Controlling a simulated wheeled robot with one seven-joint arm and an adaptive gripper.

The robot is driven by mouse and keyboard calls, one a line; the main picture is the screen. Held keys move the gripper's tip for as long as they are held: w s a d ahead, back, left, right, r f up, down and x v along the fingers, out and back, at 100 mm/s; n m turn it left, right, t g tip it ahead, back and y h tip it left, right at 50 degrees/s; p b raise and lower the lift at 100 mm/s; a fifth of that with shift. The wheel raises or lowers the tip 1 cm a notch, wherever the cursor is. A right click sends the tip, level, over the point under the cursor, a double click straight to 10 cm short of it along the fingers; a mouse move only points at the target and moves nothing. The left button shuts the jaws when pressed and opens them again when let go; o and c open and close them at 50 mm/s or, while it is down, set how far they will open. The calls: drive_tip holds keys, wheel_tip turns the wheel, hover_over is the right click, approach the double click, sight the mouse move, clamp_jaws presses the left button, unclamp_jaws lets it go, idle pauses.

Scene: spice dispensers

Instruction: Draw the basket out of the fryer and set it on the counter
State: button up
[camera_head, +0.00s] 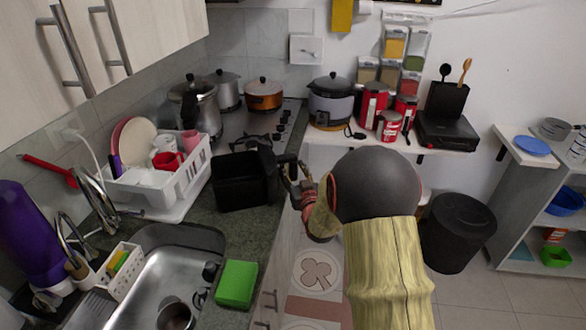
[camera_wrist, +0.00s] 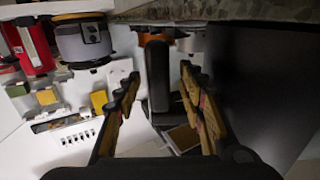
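The black basket (camera_head: 241,184) is a square, open-topped box at the counter's front edge, between the dish rack and my arm, apparently upright on the counter. In the wrist view its dark wall (camera_wrist: 262,85) fills the right side. Its black handle (camera_wrist: 158,75) stands between the fingers of my gripper (camera_wrist: 158,78), with gaps visible on both sides. In the head view my gripper (camera_head: 291,172) is just right of the basket, partly hidden by my arm. No fryer body is clearly identifiable; the basket appears clear of any housing.
A white dish rack (camera_head: 190,188) stands left of the basket. The hob (camera_head: 240,128) with pots is behind it. The sink (camera_head: 165,285) and a green sponge (camera_head: 237,283) are in front. Some granite counter (camera_head: 230,228) is bare between basket and sponge.

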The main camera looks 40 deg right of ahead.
drive_tip(key=v, duration=1.1)
drive_tip(key=shift+s, duration=0.35)
drive_tip(key=s+f+g+y, duration=0.1)
drive_tip(key=s+f+g, duration=0.15)
drive_tip(key=f, duration=0.35)
drive_tip(key=s+f+g, duration=0.2)
drive_tip(key=f+g, duration=0.2)
drive_tip(key=f, duration=0.2)
drive_tip(key=s+a+g+y, duration=0.2)
drive_tip(key=s+a+g, duration=0.2)
drive_tip(key=s, duration=0.2)
drive_tip(key=s+a+r+n+y+p, duration=0.2)
drive_tip(key=s+a+r, duration=0.3)
drive_tip(key=a+r, duration=0.7)
drive_tip(key=s+a+r+n+y+p, duration=0.1)
drive_tip(key=s+a+r+n+p, duration=0.1)
drive_tip(key=s+a+r, duration=0.4)
drive_tip(key=a+r, duration=0.5)
drive_tip(key=r, duration=0.1)
drive_tip(key=shift+s+a+r+y, duration=0.15)
drive_tip(key=shift+a+r+y, duration=0.05)
drive_tip(key=shift+a+y, duration=0.2)
